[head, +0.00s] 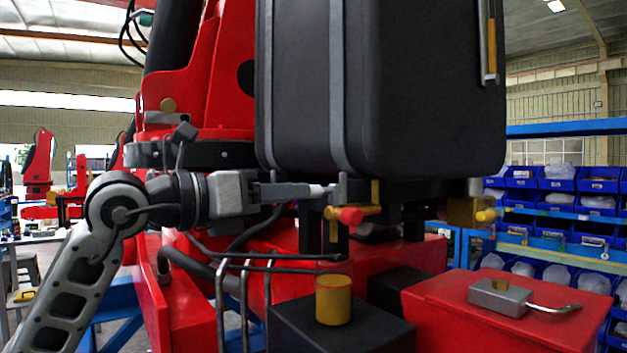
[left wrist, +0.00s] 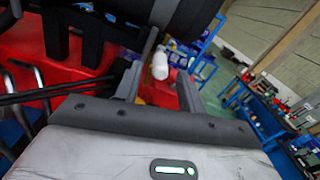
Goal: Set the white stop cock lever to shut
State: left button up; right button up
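The white lever (head: 317,190) is a small white rounded handle under the black tank, beside a brass valve with a red end. It also shows in the left wrist view (left wrist: 160,64), between my two fingers. My left gripper (head: 309,190) comes in from the left, level with the lever. In the left wrist view its fingers (left wrist: 160,74) are open, with a visible gap on each side of the white handle. The lever's pivot is mostly hidden by the gripper and nearby parts. My right gripper is in neither view.
The black tank (head: 385,85) hangs just above the gripper. The red-ended valve (head: 350,215) is close to the fingertips on the right. Black hoses and bent rails run below. A yellow cylinder (head: 333,300) and a grey block with a silver handle (head: 500,297) stand lower down.

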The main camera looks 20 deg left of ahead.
aim_at(313, 187)
pick_arm(q)
jog(key=p+x, duration=0.1)
jog(key=x, duration=0.4)
jog(key=shift+w+d, duration=0.2)
grip_shut()
